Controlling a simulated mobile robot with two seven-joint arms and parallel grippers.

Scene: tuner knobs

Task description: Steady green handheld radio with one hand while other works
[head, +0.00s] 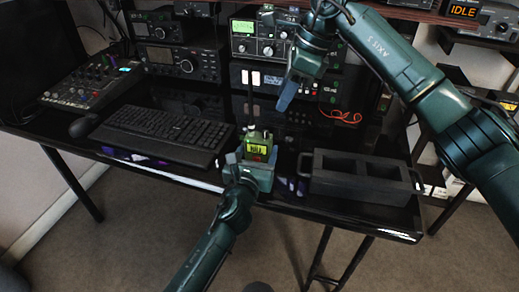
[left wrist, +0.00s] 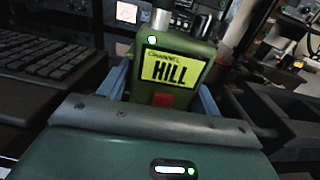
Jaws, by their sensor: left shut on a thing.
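The green handheld radio (head: 256,139) stands upright near the front edge of the black table, its dark antenna pointing up. In the left wrist view the radio (left wrist: 172,95) shows a yellow label reading "HILL", a red patch below it, a lit green dot and silver knob-like parts on top. My left gripper (head: 250,158) is shut on the radio, with a blue finger on each side of its body in the left wrist view. My right gripper (head: 286,95) hangs above and to the right of the radio, pointing down and apart from it. Its finger gap is not clear.
A black keyboard (head: 160,135) lies left of the radio, with a mouse (head: 83,125) and a mixer (head: 92,79) beyond. A black two-compartment tray (head: 330,183) with handles stands to the right. Stacked radio sets (head: 258,47) line the back.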

